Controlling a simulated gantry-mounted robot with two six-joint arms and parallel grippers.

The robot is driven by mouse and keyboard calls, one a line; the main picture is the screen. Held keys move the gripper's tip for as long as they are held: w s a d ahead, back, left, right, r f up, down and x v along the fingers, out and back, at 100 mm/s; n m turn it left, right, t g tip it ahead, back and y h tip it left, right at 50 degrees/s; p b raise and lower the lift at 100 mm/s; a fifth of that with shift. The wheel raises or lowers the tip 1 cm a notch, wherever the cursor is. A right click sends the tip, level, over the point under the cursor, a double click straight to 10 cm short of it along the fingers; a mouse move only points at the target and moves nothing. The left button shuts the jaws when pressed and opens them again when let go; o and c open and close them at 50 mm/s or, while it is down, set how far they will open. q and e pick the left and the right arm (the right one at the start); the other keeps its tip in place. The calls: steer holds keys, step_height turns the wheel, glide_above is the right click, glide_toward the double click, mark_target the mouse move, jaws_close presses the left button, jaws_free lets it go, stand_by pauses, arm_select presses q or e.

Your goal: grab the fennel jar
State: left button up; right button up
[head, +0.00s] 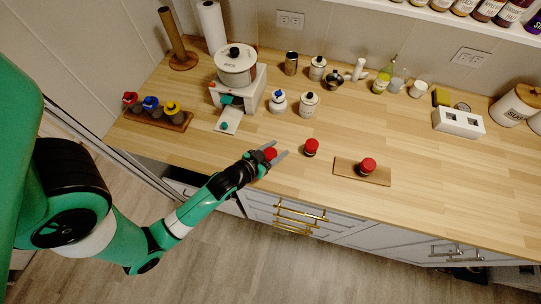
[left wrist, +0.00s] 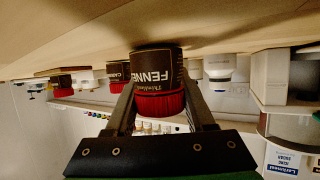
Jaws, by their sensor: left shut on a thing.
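The fennel jar (left wrist: 156,70) has a dark label reading "FENNEL" and a red lid, and appears upside down in the left wrist view. In the head view its red lid (head: 270,154) shows near the counter's front edge. My left gripper (head: 275,156) is shut on it, with one finger on each side. In the left wrist view the fingers (left wrist: 157,105) flank the jar. The jar's base is close to the counter; I cannot tell whether it touches. My right gripper is in neither view.
A similar red-lidded jar (head: 311,147) stands just right of the gripper. Another (head: 367,166) is on a wooden board (head: 347,173). A rack of colored-top bottles (head: 157,118) and a white rice dispenser (head: 237,90) stand to the left. Canisters line the back; the counter's front right is clear.

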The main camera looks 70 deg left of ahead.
arm_select(q)
steer(key=shift+r, duration=0.15)
steer(key=shift+r, duration=0.25)
step_height(320, 180, up, 3)
steer(key=shift+d+f, duration=0.1)
steer(key=w+r+p+v, duration=0.1)
steer(key=p+v, duration=0.1)
steer(key=v, duration=0.6)
steer(key=w+d+r+p+v, duration=0.1)
steer(key=r+p+v, duration=0.1)
steer(key=v, duration=0.6)
steer(key=shift+p, duration=0.55)
steer(key=shift+d+r, duration=0.1)
steer(key=shift+d, duration=0.05)
